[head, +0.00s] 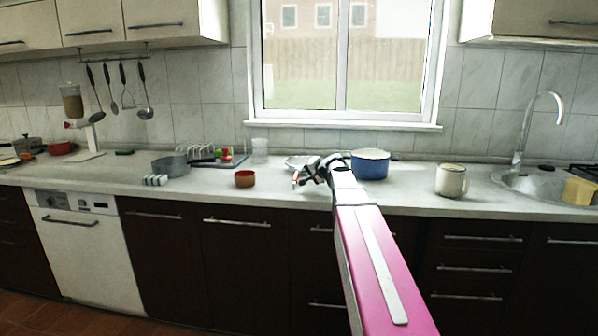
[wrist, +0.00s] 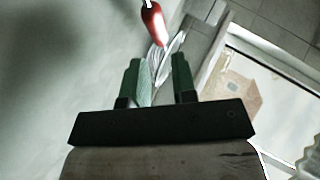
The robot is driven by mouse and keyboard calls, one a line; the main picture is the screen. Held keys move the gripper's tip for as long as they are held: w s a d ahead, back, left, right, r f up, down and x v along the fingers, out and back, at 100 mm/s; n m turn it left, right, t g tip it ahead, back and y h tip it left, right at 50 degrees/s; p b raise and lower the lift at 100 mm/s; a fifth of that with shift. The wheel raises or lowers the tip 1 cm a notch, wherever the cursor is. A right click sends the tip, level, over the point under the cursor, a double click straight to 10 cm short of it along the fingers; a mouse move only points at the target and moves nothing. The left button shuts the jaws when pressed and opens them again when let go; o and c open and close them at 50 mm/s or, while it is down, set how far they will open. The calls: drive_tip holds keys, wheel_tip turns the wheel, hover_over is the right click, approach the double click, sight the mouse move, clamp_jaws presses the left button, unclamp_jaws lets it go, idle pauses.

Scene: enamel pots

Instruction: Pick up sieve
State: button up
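The sieve has a silvery wire bowl (wrist: 168,52) and a red handle (wrist: 153,22) in the wrist view. In the head view its pale bowl (head: 296,161) lies on the counter just left of the blue pot, partly hidden by my gripper. My gripper (wrist: 157,64) is open, its two green fingers well apart. Pale wire parts of the sieve show just past and between the fingertips; I cannot tell whether they touch. In the head view my gripper (head: 304,172) is low over the counter, with a bit of red beside it.
The window sill (head: 340,125) is behind.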

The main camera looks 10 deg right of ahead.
sight(296, 175)
drive_tip(key=x, duration=0.7)
drive_tip(key=shift+a+f, duration=0.2)
drive_tip(key=shift+f, duration=0.05)
drive_tip(key=shift+c, duration=0.3)
clamp_jaws()
